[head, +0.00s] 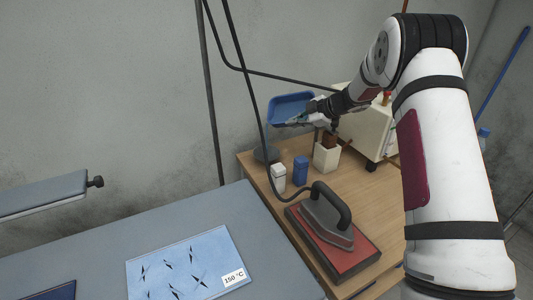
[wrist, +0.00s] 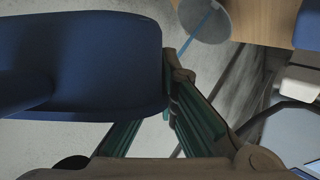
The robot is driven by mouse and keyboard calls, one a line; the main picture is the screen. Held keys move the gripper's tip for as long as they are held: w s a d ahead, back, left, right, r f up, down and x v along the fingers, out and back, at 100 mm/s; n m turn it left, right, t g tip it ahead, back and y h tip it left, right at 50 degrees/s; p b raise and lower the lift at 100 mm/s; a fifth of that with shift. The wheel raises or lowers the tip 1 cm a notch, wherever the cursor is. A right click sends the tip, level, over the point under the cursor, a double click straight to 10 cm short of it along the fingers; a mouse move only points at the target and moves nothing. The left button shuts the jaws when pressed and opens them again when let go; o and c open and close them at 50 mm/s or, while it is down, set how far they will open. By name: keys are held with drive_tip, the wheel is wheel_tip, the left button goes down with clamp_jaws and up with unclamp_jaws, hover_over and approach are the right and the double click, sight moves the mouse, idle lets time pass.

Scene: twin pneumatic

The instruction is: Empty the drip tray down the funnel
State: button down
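The blue drip tray (head: 291,104) is held in the air near the wall, tilted so that its inside faces the head camera. My gripper (head: 304,119) is at its lower right edge and appears shut on it. In the wrist view the tray (wrist: 90,65) fills the upper left, and the green-padded fingers of my gripper (wrist: 170,105) meet at its edge. A grey round thing, likely the funnel (head: 266,154), stands below the tray at the table's back left corner. It also shows in the wrist view (wrist: 198,30), crossed by a thin light-blue streak I cannot identify.
The wooden table (head: 247,162) carries a white bottle (head: 278,178), a blue canister (head: 300,172), a white holder (head: 326,157), an iron (head: 333,222) on a red pad and a cream machine (head: 364,125). A grey board (head: 100,252) is nearer.

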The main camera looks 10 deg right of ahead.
drive_tip(key=shift+s+a+f+h, duration=0.15)
drive_tip(key=shift+f+h, duration=0.15)
drive_tip(key=shift+f, duration=0.5)
idle(0.8)
drive_tip(key=shift+s+a+f+n+t+h, duration=0.15)
drive_tip(key=shift+f+n+t+h, duration=0.15)
drive_tip(key=shift+f, duration=0.7)
drive_tip(key=shift+a+f+n+t+h, duration=0.15)
drive_tip(key=shift+f+n, duration=0.25)
drive_tip(key=shift+f, duration=0.55)
drive_tip(key=shift+s+a+f+n+t+h+p, duration=0.2)
drive_tip(key=shift+a+f+n+t+h+p, duration=0.1)
drive_tip(key=shift+f+n+t+h, duration=0.15)
drive_tip(key=shift+s+a+f+n+t+h+p, duration=0.25)
drive_tip(key=shift+f+n+t+h, duration=0.15)
drive_tip(key=shift+f+h, duration=0.15)
idle(3.4)
